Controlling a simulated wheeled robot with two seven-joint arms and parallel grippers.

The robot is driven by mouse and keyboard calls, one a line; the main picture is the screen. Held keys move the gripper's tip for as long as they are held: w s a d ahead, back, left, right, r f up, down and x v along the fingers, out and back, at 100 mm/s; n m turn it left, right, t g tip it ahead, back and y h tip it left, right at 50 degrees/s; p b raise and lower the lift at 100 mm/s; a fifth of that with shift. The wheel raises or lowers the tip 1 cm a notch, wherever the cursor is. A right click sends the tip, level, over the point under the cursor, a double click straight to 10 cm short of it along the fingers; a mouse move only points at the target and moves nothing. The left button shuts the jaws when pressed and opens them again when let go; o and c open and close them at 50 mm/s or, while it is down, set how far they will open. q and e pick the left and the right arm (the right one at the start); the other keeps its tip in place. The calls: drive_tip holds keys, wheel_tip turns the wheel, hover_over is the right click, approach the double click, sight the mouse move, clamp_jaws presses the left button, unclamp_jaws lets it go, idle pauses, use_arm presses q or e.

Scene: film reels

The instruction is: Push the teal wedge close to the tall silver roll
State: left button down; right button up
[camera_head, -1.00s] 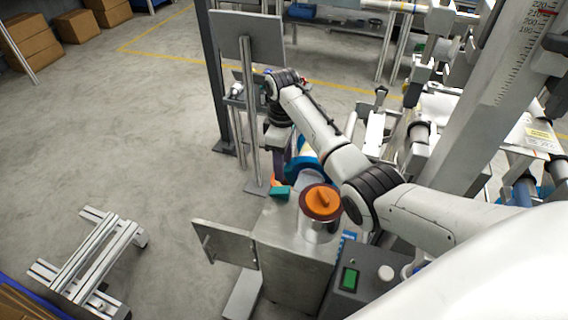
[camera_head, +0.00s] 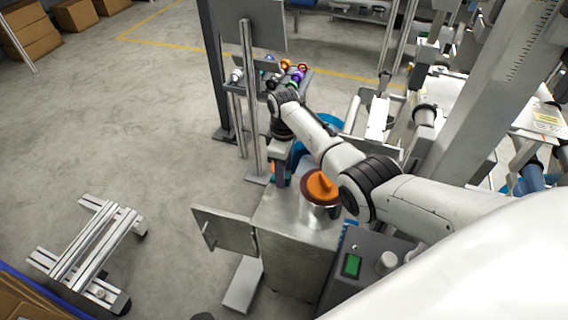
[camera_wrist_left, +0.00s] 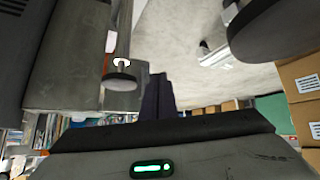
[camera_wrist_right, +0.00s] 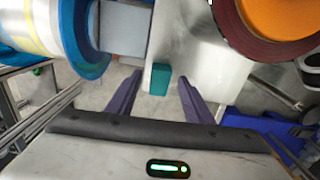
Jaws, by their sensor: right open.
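The teal wedge (camera_wrist_right: 159,84) lies on the metal cabinet top near its edge, between my right fingers in the right wrist view with gaps on both sides. In the head view it is mostly hidden by my right gripper (camera_head: 283,180). That gripper is open and points down at the cabinet top, left of the tall silver roll. The tall silver roll (camera_head: 319,212) stands upright with a maroon and orange top; that top also shows upper right in the right wrist view (camera_wrist_right: 243,38). My left gripper (camera_wrist_left: 158,80) is shut and empty, away from the cabinet.
The metal cabinet (camera_head: 283,232) has an open side panel (camera_head: 224,231) on its left. A blue-flanged reel (camera_wrist_right: 88,45) stands just beyond the cabinet top. A control box with a green button (camera_head: 352,265) is at the near right. Bare cabinet top lies between wedge and roll.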

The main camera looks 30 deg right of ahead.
use_arm(q)
drive_tip(key=shift+w+d+r, duration=0.15)
drive_tip(key=shift+w+r, duration=0.05)
drive_tip(key=shift+r, duration=0.05)
use_arm(e)
drive_tip(key=shift+f, duration=0.3)
